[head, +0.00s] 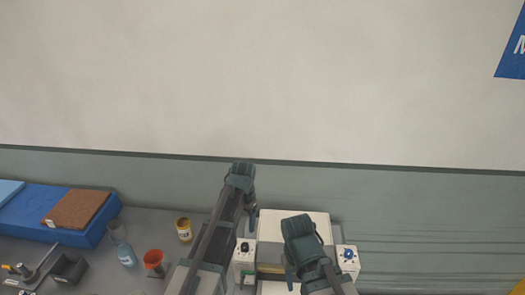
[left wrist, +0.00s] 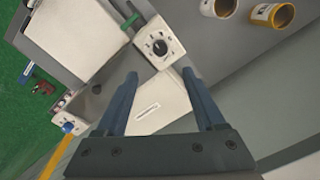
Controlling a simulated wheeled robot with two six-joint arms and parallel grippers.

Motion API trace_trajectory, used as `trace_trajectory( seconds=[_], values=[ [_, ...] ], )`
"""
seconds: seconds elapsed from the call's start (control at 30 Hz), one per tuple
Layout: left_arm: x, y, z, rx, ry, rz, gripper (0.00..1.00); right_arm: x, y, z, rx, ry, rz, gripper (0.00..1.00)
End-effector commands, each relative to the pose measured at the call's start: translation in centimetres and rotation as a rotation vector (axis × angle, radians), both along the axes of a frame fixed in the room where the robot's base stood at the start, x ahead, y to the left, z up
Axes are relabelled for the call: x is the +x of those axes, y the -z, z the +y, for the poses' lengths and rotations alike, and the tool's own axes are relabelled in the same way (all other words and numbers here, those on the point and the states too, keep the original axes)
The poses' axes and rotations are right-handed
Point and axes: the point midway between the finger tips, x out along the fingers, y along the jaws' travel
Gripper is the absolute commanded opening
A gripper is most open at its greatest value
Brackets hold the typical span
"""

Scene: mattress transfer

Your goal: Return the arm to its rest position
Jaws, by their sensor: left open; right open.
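My left gripper (head: 252,214) is at the back of the counter, at the left edge of a white machine (head: 272,222). In the left wrist view its two blue-grey fingers (left wrist: 160,73) are spread wide with nothing between them, and the machine's white body (left wrist: 160,106) shows beyond them. My right gripper (head: 291,277) is over the front middle of the machine, mostly hidden by its own wrist. No held object shows at either gripper.
The machine has knobs on both sides. A wall stands behind; the counter has bare patches between items.

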Motion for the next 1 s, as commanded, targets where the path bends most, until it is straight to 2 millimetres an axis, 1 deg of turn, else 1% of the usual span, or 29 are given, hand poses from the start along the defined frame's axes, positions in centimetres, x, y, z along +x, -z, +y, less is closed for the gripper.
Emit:
trace_trajectory(
  seconds=[0.07,0.17,0.27,0.3,0.5,0.6,0.7,0.83,0.9,1.0],
  values=[
    [-0.4,0.6,-0.2,0.001,-0.002,0.001,0.71,0.0,0.6,0.0,0.0,0.0,0.0,0.5],
    [-2.0,2.6,-0.9,0.004,-0.016,0.004,0.71,0.0,2.6,0.0,0.0,-0.002,0.0,0.5],
    [-4.6,5.7,-2.1,0.01,-0.042,0.01,0.71,0.0,5.7,0.0,0.0,-0.006,-0.001,0.5],
    [-5.7,7.0,-2.5,0.014,-0.056,0.013,0.71,0.0,7.0,0.0,0.0,-0.008,0.0,0.5],
    [-11.4,12.9,-4.5,0.034,-0.127,0.022,0.71,0.1,13.0,0.0,-0.002,-0.015,-0.002,0.5],
    [-14.1,15.7,-5.3,0.045,-0.162,0.026,0.71,0.1,15.8,0.0,-0.002,-0.019,-0.002,0.5],
    [-16.5,18.0,-5.8,0.054,-0.193,0.028,0.71,0.1,18.1,0.0,-0.002,-0.022,-0.003,0.5],
    [-18.7,20.2,-6.2,0.065,-0.226,0.028,0.71,0.1,20.3,0.0,-0.003,-0.027,-0.003,0.5],
    [-19.5,20.8,-6.3,0.069,-0.237,0.029,0.71,0.1,21.0,0.0,-0.003,-0.028,-0.002,0.5],
    [-20.2,21.3,-6.4,0.073,-0.249,0.029,0.71,0.1,21.5,-0.1,-0.003,-0.029,-0.002,0.5]
  ],
)
